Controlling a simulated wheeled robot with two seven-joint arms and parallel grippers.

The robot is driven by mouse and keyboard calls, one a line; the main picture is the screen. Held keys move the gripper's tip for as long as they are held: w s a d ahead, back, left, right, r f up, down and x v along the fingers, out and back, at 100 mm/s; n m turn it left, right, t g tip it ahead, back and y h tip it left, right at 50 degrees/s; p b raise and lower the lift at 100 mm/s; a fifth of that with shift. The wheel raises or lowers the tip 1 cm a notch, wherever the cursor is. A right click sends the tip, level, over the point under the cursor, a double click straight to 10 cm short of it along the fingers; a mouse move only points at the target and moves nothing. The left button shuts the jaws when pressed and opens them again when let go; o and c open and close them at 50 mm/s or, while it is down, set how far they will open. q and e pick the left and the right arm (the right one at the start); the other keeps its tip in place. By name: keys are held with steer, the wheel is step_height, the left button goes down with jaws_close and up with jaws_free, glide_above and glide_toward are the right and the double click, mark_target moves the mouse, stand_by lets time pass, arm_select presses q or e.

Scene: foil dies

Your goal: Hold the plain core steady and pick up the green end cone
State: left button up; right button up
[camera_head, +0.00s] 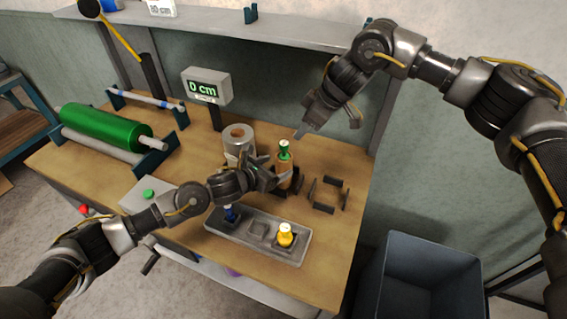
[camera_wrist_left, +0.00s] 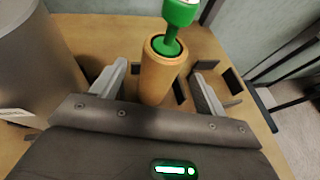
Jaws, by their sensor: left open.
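The plain core (camera_head: 285,177) is an upright tan tube on the wooden bench; it also shows in the left wrist view (camera_wrist_left: 157,78). The green end cone (camera_head: 284,149) sits in its top, its narrow stem inside the core's mouth; its head is cut off in the left wrist view (camera_wrist_left: 178,14). My left gripper (camera_wrist_left: 160,90) is open, with one finger on each side of the core and gaps visible. My right gripper (camera_head: 328,126) hangs empty above and right of the cone, fingers apart.
A grey tray (camera_head: 214,229) holds a blue cone (camera_head: 230,214) and a yellow cone (camera_head: 285,235). A metallic roll (camera_head: 238,137) stands close left of the core. Black brackets (camera_head: 327,192) lie right of it. A green roll (camera_head: 105,127) is at left; a bin (camera_head: 420,250) is at right.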

mark_target(288, 162)
arm_select(q)
steer(key=x, duration=0.6)
steer(key=shift+w+d+f, duration=0.1)
steer(key=shift+w+d, duration=0.05)
steer(key=shift+d, duration=0.1)
steer(key=shift+c, duration=0.3)
steer(key=c, duration=1)
